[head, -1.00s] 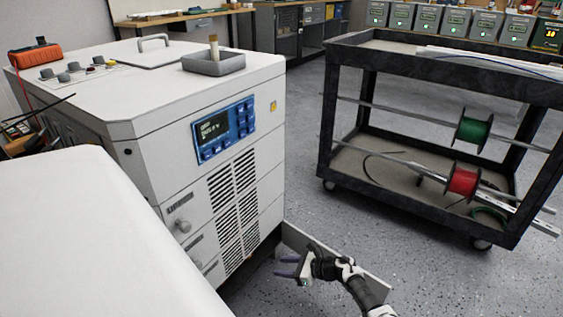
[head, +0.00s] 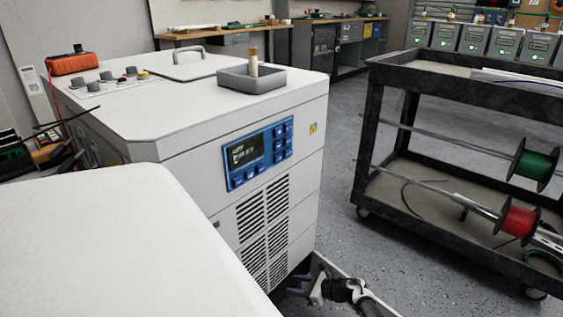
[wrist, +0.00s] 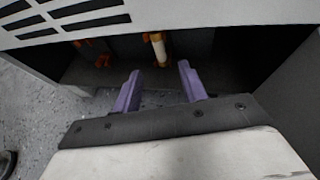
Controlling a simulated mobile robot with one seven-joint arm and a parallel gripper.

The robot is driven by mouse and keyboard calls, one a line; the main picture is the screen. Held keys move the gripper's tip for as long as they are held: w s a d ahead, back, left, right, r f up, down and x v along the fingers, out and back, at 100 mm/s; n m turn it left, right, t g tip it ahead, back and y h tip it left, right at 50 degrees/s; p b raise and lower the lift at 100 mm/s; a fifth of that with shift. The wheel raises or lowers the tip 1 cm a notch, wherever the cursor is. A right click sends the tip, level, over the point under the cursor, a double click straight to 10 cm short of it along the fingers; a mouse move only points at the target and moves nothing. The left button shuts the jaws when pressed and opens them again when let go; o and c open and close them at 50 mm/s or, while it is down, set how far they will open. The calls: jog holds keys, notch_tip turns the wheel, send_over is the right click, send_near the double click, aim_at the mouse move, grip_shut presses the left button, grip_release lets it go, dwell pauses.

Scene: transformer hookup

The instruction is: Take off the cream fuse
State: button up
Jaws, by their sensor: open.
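In the wrist view a cream cylinder with orange-brown ends, which looks like the cream fuse (wrist: 158,46), sits in the dark opening below the cabinet's slotted front. My gripper (wrist: 158,70) is open and empty, with its two purple fingers pointing toward the opening. The fuse shows between and just beyond the fingertips, apart from them. In the head view my gripper (head: 296,291) is low at the front of the white cabinet (head: 180,110); the fuse in the opening is hidden there.
Orange fittings (wrist: 100,52) show left of the fuse. A grey tray (head: 235,82) on the cabinet holds an upright tan-and-white cylinder (head: 253,62). A thin panel edge (head: 335,266) stands beside my gripper. A black cart (head: 375,130) with wire spools stands right; floor lies between.

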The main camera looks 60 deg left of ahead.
jog(key=b+x, duration=0.2)
jog(key=x, duration=0.4)
jog(key=shift+a+f, duration=0.1)
jog(key=shift+f, duration=0.1)
jog(key=shift+s+a+f+b, duration=0.15)
jog(key=shift+s+a+b, duration=0.2)
jog(key=shift+a, duration=0.3)
grip_shut()
